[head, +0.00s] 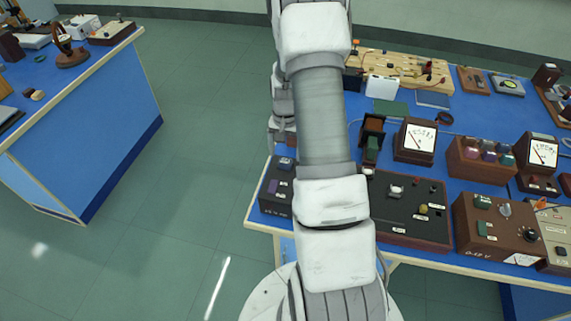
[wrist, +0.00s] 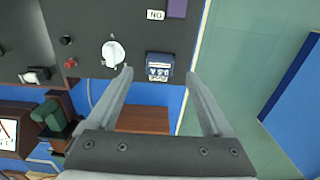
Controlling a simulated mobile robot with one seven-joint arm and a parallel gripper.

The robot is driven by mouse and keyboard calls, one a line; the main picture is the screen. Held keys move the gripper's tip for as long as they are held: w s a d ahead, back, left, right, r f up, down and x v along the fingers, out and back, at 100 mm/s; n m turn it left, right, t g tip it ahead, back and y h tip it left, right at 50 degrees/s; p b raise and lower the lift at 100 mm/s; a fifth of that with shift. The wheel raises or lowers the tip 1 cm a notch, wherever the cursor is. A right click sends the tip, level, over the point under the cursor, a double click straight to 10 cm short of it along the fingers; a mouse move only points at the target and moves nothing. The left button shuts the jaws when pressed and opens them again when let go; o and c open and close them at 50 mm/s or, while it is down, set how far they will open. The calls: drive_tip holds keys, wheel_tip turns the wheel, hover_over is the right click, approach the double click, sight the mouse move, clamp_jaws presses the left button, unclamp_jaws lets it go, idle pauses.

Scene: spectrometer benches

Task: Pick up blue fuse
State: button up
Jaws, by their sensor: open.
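The blue fuse (wrist: 159,66) is a small dark blue block with white markings on its face. In the wrist view it sits at the edge of a black panel box (wrist: 85,20), beside a white knob (wrist: 113,53). In the head view a small dark blue block (head: 286,163), likely the same fuse, shows at the far end of the dark box left of my arm. My gripper (wrist: 160,73) is open and empty. Its two fingertips appear on either side of the fuse, apart from it; the height gap is unclear.
A purple block (wrist: 177,8) and a "NO" label are on the same panel. A meter (head: 415,142), a brown wooden box (head: 497,232) and other instruments crowd the bench to the right. A second blue bench (head: 90,130) stands left across open floor.

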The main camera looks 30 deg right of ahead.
sight(285, 161)
drive_tip(key=shift+f, duration=1.75)
clamp_jaws()
drive_tip(key=shift+r, duration=0.2)
drive_tip(key=shift+r, duration=0.7)
wheel_tip(285, 161, up, 2)
drive_tip(key=shift+r, duration=0.2)
drive_tip(key=s+d+r, duration=0.4)
drive_tip(key=d+r, duration=0.6)
drive_tip(key=d, duration=0.1)
